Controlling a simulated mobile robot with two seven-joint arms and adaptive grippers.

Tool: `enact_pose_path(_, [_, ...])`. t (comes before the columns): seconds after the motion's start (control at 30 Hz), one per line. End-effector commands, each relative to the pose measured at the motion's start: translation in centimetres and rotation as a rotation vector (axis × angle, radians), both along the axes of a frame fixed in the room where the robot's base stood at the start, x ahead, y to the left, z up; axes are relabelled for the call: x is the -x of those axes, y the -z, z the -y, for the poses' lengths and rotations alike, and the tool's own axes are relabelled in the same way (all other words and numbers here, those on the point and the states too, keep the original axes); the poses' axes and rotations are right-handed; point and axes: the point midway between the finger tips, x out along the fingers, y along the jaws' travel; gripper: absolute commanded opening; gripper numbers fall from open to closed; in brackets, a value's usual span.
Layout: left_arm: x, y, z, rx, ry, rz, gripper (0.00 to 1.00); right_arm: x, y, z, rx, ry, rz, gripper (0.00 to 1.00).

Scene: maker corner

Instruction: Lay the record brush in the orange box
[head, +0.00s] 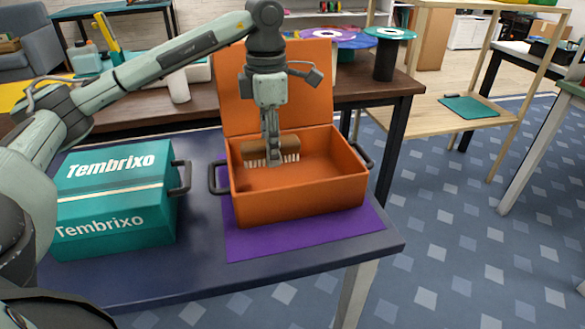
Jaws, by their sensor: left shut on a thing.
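The orange box (300,200) stands with its lid (235,105) raised at the back, on a purple mat on the dark table. The record brush (255,154) has a brown back and pale bristles that point down. My left gripper (273,158) points down into the box and is shut on the brush near its middle. The brush is inside the box's opening, toward the left and back. I cannot tell whether its bristles touch the floor of the box. The gripper's fingers hide the brush's middle. My right gripper is not in the head view.
A teal Tembrixo box (115,200) with a dark handle stands closed, left of the orange box. The purple mat (300,235) has bare room in front. Behind is a brown table (375,88) with spools. A wooden shelf stands at right.

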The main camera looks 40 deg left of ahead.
Motion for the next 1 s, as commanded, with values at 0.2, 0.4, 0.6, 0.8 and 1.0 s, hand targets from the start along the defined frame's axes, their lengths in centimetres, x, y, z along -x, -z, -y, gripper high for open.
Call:
enact_pose_path(0.2, [-2.4, 2.0, 2.6, 0.001, 0.001, 0.000, 0.03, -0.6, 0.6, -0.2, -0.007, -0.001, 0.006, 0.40])
enact_pose_path(0.4, [-2.7, 3.1, 2.9, -0.001, -0.002, -0.002, 0.03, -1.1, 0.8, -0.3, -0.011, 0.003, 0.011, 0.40])
enact_pose_path(0.6, [-2.6, 6.0, 2.9, -0.001, -0.001, -0.003, 0.03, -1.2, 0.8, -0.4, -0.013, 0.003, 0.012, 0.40])
enact_pose_path(0.8, [-2.7, 6.4, 2.9, 0.000, 0.000, 0.001, 0.03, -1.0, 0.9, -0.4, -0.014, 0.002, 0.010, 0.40])
enact_pose_path(1.0, [-2.7, 6.6, 2.9, -0.001, 0.000, 0.001, 0.03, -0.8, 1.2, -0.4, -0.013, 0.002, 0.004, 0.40])
